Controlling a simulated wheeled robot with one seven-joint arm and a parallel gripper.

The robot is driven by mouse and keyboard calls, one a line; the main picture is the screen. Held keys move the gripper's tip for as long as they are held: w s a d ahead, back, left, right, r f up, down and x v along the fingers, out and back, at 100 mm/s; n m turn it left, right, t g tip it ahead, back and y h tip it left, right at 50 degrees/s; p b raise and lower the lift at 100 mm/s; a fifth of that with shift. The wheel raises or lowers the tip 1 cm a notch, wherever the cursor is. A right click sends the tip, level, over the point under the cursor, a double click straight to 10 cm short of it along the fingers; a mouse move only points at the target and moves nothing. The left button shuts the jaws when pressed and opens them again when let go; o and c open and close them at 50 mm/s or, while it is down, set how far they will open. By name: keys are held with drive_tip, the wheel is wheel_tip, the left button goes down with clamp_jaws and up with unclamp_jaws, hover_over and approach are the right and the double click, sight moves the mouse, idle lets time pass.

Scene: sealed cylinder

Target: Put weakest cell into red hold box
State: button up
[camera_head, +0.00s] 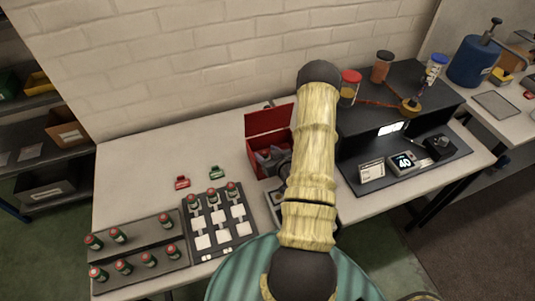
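Several green cells with red tops stand in a grey tray (143,232) at the front left. Three more cells (213,197) stand in the back row of a dark board (249,232) with white square pads. I cannot tell from here which cell is weakest. A red box (269,127) with its lid raised stands behind my arm. Grey, unclear items show inside, and my arm covers its right side. My yellow-sleeved arm rises through the middle of the view. My gripper cannot be made out; it is hidden behind the arm or out of frame.
A red tag (182,182) and a green tag (217,172) lie behind the board. At right, a dark bench unit (410,155) carries jars and a display (403,162) reading about 40. A blue tank (472,62) stands far right. The table's back left is clear.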

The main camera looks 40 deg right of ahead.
drive_tip(key=shift+s+a+f, duration=0.1)
drive_tip(key=shift+f, duration=0.35)
drive_tip(key=shift+d+r+p, duration=0.2)
drive_tip(key=shift+r+p, duration=0.45)
drive_tip(key=shift+p, duration=0.15)
drive_tip(key=v, duration=1.2)
drive_tip(key=shift+r, duration=0.15)
drive_tip(key=shift+w, duration=0.2)
